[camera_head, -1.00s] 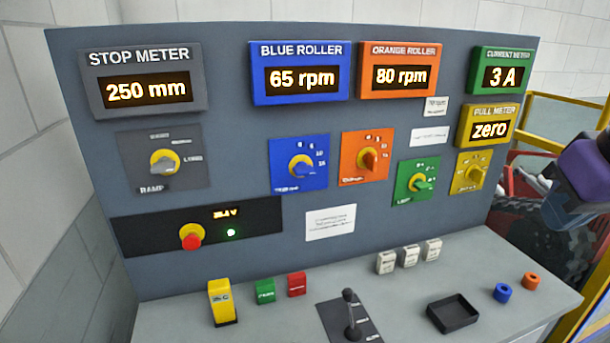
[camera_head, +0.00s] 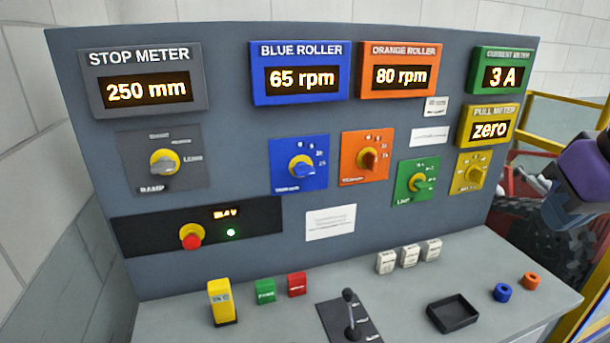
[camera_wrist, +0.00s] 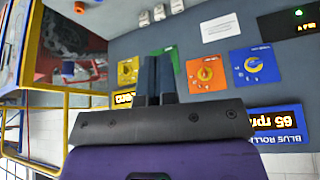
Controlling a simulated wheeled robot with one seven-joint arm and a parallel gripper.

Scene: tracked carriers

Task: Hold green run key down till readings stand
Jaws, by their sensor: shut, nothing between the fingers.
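The green run key (camera_head: 265,291) is a small green block on the desk shelf below the panel, left of a red key (camera_head: 296,284). The stop meter (camera_head: 147,89) reads 250 mm, the blue roller meter (camera_head: 301,78) 65 rpm and the orange roller meter (camera_head: 397,76) 80 rpm. The current meter (camera_head: 506,77) reads 3 A and the pull meter (camera_head: 489,129) reads zero. My gripper (camera_wrist: 157,62) shows in the wrist view, shut and empty, in front of the panel. In the head view part of my arm is at the right edge, well away from the green key.
A yellow block (camera_head: 222,302) stands left of the green key. A black lever (camera_head: 350,312), a black tray (camera_head: 453,314), several white keys (camera_head: 409,256) and blue and orange rings (camera_head: 531,281) are on the shelf. A yellow rail (camera_head: 560,100) stands at the right.

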